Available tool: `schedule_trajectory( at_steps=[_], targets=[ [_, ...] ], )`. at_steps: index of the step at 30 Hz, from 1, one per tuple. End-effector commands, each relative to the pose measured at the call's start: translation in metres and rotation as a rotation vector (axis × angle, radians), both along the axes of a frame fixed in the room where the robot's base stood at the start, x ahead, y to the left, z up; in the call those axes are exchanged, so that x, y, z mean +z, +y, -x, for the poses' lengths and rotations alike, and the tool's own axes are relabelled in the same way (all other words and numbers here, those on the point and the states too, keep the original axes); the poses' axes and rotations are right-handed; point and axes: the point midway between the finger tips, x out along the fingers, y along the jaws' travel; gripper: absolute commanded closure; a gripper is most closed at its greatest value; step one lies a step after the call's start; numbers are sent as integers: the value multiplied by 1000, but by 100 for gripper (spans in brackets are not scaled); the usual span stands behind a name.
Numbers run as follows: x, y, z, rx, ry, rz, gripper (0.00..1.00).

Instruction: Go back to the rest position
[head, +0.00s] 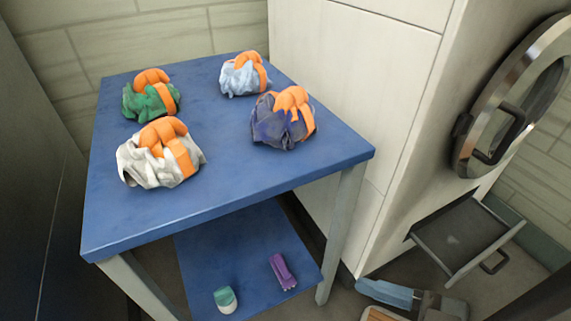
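Several crumpled sling bags with orange straps sit apart on a blue table (225,187). A green bag (145,97) is at the back left, and a light blue bag (240,76) is at the back right. A white bag (155,160) is at the front left, and a dark blue-grey bag (280,122) is at the right. My gripper cannot be made out in this view, so its state and anything it holds are hidden.
A purple item (282,272) and a green-and-white item (225,299) lie on the lower blue shelf (215,250). A white cabinet (345,75) stands close behind the table. A round metal-rimmed door (512,95) and an open grey drawer (460,235) stick out at right.

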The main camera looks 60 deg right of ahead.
Motion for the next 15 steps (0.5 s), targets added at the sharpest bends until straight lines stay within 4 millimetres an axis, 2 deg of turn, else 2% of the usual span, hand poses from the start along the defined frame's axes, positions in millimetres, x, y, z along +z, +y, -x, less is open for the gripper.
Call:
schedule_trajectory(
  at_steps=[1, 5, 15],
  targets=[
    [14, 0, 0, 0, 0, 0, 28],
    [45, 0, 0, 0, 0, 0, 28],
    [142, 0, 0, 0, 0, 0, 28]
  ],
)
